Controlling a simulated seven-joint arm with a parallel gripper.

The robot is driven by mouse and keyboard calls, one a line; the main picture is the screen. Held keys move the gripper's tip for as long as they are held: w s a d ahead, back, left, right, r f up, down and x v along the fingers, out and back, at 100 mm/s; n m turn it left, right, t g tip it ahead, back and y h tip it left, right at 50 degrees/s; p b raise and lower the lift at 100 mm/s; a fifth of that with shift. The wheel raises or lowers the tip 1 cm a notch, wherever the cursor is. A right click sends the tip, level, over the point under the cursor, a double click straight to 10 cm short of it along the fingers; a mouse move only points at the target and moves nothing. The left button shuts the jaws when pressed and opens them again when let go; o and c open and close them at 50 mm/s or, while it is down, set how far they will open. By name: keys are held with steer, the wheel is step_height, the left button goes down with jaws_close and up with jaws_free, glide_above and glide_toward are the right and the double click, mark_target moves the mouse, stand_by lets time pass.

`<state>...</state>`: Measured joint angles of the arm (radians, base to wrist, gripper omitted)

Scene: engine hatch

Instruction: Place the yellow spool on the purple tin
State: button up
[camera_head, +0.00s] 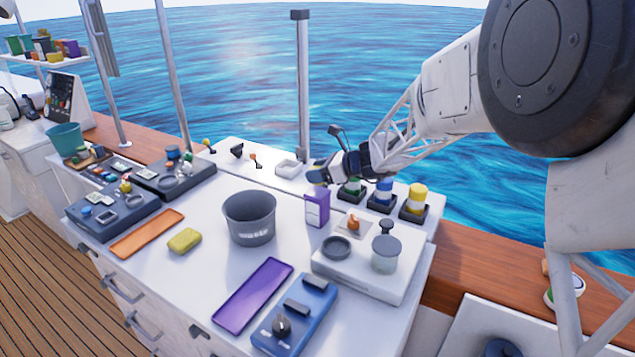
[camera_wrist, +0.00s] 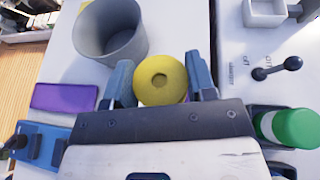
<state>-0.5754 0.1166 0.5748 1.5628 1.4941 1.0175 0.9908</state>
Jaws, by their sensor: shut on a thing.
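In the head view my gripper (camera_head: 317,177) is just above the upright purple tin (camera_head: 317,209), on the white counter beside the grey bucket. The spool is mostly hidden by the gripper in that view. I cannot tell whether it touches the tin. The tin is mostly hidden in the wrist view beneath the gripper and spool.
The grey waste bucket (camera_head: 250,218) stands left of the tin. A white raised panel (camera_head: 370,262) with a jar is at the right front. Green, blue and yellow-topped containers (camera_head: 384,192) stand in black holders behind it. A purple tray (camera_head: 253,295) lies in front.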

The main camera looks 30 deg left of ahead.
steer(key=shift+f, duration=1.75)
steer(key=shift+f, duration=0.1)
steer(key=o, duration=0.9)
steer(key=v, duration=1.2)
steer(key=shift+s+d, duration=0.1)
